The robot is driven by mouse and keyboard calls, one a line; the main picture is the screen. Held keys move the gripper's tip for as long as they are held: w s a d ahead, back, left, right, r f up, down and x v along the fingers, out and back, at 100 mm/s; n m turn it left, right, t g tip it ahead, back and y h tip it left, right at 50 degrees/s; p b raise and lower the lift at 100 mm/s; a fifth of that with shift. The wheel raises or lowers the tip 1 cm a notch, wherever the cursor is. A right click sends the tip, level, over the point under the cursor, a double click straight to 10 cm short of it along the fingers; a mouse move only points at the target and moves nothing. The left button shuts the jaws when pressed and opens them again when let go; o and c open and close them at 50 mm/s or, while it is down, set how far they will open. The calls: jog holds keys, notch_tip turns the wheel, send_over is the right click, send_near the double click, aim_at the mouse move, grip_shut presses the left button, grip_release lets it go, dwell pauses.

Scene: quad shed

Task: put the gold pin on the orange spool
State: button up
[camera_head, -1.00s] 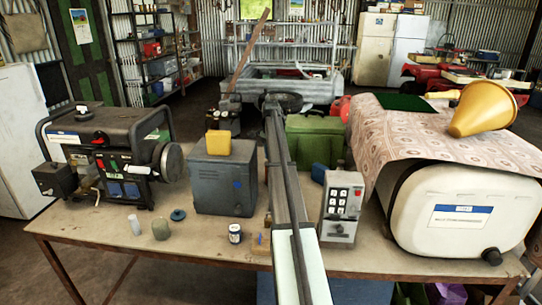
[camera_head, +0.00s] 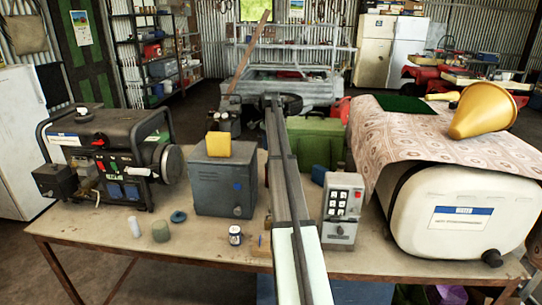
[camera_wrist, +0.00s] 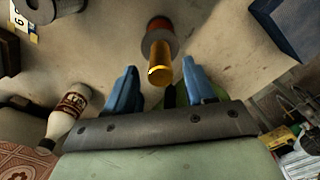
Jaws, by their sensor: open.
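In the wrist view a gold pin (camera_wrist: 159,72) lies in line between my fingers, its near end pointing towards me. Its far end meets a grey round flange with an orange-red part beyond, which looks like the orange spool (camera_wrist: 160,24). I cannot tell whether the pin is seated in it or only in front of it. My gripper (camera_wrist: 159,66) is open, with one blue finger on each side of the pin and a gap on both sides. In the head view my arm hides my gripper, and I cannot make out the pin or spool.
A grey box (camera_head: 224,185) with a yellow block (camera_head: 218,144) on top stands left of my arm, and a keypad box (camera_head: 342,208) right. A bottle (camera_wrist: 68,112) shows left in the wrist view. Small jars stand along the table's front (camera_head: 110,228).

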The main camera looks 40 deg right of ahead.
notch_tip(320, 180, up, 8)
jog(key=shift+f, duration=0.25)
